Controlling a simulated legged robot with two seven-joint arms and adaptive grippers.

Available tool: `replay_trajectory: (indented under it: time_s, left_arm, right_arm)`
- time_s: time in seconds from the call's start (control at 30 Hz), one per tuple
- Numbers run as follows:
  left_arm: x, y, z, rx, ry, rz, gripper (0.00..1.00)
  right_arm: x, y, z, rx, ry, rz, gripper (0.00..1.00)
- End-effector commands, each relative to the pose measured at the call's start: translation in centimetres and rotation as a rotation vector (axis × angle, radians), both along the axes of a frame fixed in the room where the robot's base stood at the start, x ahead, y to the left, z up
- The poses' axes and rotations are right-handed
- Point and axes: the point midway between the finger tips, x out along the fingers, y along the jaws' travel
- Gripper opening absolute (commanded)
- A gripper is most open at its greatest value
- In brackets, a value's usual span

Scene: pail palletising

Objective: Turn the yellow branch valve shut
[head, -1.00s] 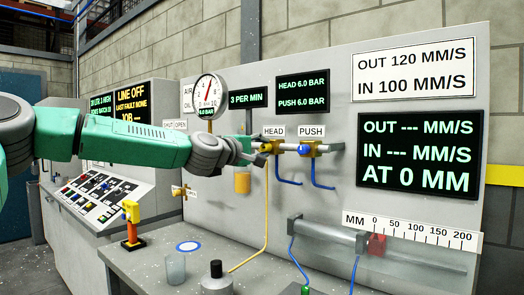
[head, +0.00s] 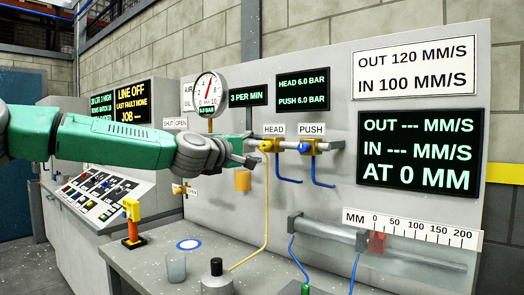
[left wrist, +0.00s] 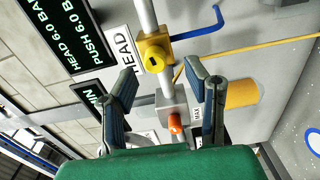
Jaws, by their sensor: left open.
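My left gripper (head: 249,156) is open and empty, left of the yellow HEAD fitting (head: 266,146). In the left wrist view my open left gripper's fingers (left wrist: 161,72) spread on both sides of a grey block with an orange knob (left wrist: 175,122). The yellow HEAD fitting (left wrist: 155,55) shows past the fingertips. My right gripper is not in view.
A yellow bowl (head: 243,180) hangs below my gripper. A round gauge (head: 208,90) stands above my wrist. A yellow hose (head: 266,215) and blue hoses hang down.

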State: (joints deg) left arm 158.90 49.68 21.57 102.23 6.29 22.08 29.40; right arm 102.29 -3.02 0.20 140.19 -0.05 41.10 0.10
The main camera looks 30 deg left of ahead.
Motion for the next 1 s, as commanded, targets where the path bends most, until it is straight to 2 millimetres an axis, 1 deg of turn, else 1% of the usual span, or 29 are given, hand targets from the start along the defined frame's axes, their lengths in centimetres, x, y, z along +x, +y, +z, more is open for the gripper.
replay_trajectory:
  time_s: [0.03,0.1,0.3,0.43,1.0]
  left_arm:
    - [-0.9,0.1,0.1,-0.002,-0.003,0.0,0.43]
    - [-1.9,0.1,0.0,-0.002,-0.002,-0.002,0.43]
    - [-3.6,0.3,-0.2,-0.001,0.002,-0.001,0.43]
    - [-3.9,0.3,-0.3,0.0,0.004,-0.002,0.43]
    - [-3.8,0.3,-0.2,0.0,0.003,-0.001,0.43]
  right_arm:
    - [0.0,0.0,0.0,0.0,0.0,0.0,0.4]
    - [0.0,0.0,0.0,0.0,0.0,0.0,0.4]
    - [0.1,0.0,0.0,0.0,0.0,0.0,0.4]
    - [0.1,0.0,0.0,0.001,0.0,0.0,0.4]
    - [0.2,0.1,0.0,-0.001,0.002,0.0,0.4]
